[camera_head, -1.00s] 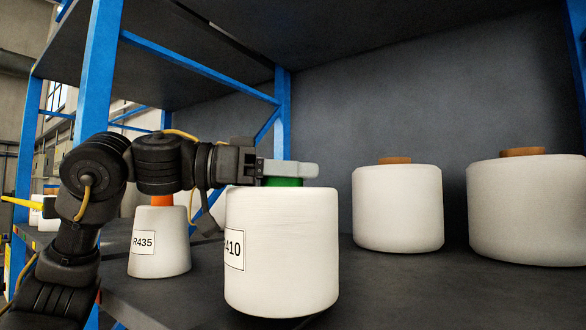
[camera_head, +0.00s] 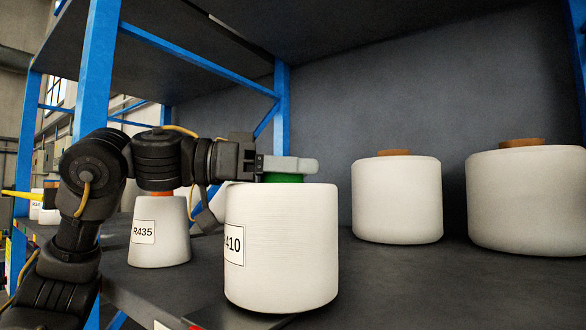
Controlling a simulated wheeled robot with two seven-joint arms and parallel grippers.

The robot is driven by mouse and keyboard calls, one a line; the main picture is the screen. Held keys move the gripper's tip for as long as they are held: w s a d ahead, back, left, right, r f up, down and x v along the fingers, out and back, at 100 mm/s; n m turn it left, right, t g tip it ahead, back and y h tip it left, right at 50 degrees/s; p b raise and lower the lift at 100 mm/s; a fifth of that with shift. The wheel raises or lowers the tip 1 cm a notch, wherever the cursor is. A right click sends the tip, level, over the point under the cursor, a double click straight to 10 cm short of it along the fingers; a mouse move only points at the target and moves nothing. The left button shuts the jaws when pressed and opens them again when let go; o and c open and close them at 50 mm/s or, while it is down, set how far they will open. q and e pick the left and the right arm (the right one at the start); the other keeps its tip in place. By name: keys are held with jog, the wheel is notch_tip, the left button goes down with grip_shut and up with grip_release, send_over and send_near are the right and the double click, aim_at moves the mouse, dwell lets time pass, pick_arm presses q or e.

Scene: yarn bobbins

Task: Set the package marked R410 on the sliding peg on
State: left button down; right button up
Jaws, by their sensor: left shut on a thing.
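The package marked R410 (camera_head: 285,250) is a large white yarn bobbin with a green core top (camera_head: 283,178). Its label is partly turned away at its left side. My left gripper (camera_head: 288,166) comes in from the left and is shut on the green core top. The package is upright at the front of the shelf; I cannot tell whether its base touches the shelf. My right gripper is not in view, and I see no sliding peg.
A white bobbin marked R435 (camera_head: 158,235) with an orange core stands at the left, behind my arm. Two wide white bobbins with brown cores stand at the right, one nearer the middle (camera_head: 397,205) and one at the edge (camera_head: 530,205). Blue posts (camera_head: 97,70) frame the dark shelf (camera_head: 400,285).

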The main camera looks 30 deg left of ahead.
pick_arm(q)
jog(key=shift+f, duration=0.15)
jog(key=shift+c, duration=2.1)
grip_release()
jog(key=shift+s, duration=0.15)
jog(key=shift+f, duration=0.2)
jog(key=shift+a+b, duration=0.2)
jog(key=shift+b, duration=0.2)
jog(key=b+v, duration=0.3)
jog(key=v, duration=0.6)
jog(key=shift+s+d+r, duration=0.1)
jog(key=shift+s, duration=0.05)
jog(key=shift+s+a+r, duration=0.1)
jog(key=shift+s+a, duration=0.3)
jog(key=shift+a, duration=0.15)
